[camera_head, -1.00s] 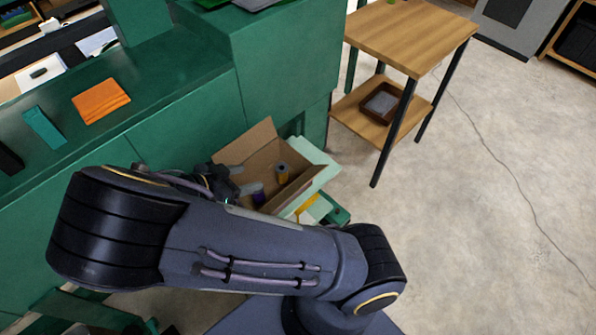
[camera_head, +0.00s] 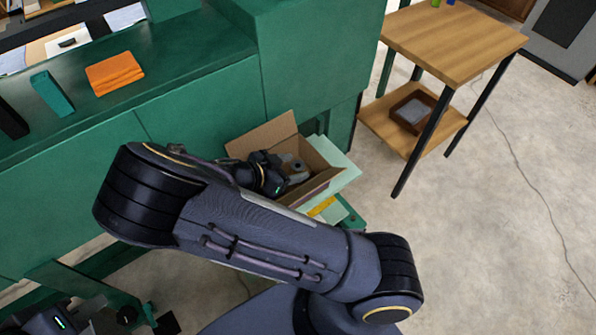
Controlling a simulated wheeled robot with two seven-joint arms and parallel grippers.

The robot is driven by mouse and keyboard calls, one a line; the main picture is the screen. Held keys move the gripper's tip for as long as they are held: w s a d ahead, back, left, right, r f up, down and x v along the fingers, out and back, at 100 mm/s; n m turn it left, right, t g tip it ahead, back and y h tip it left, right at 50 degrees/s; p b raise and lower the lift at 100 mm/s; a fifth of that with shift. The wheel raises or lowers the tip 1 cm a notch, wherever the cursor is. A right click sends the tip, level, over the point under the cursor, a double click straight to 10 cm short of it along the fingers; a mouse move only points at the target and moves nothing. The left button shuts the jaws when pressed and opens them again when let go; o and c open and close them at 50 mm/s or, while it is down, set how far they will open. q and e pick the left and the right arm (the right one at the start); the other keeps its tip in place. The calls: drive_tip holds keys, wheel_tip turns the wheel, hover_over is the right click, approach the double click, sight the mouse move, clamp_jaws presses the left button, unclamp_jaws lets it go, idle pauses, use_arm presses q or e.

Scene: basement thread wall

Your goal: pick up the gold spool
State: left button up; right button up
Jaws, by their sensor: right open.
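The open cardboard box (camera_head: 262,137) stands against the green cabinet, at the middle of the head view. My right gripper (camera_head: 294,168) is open and inside the mouth of this box, fingers pointing toward its far right side. I cannot make out the gold spool now; the gripper covers the part of the box where it would show. Whether the fingers touch it cannot be told. My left gripper (camera_head: 146,318) is at the lower left edge, low down and far from the box; its jaw state is unclear.
The green cabinet (camera_head: 195,110) has an orange folded cloth (camera_head: 114,73) and a teal item (camera_head: 52,93) on top. A pale green flap or sheet (camera_head: 338,160) borders the box. A wooden side table (camera_head: 455,42) with a brown tray (camera_head: 405,97) stands right. The floor at right is clear.

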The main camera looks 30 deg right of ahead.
drive_tip(key=c, duration=1)
drive_tip(key=shift+r, duration=0.1)
drive_tip(key=shift+c, duration=0.2)
wheel_tip(320, 180, up, 10)
drive_tip(key=p, duration=0.1)
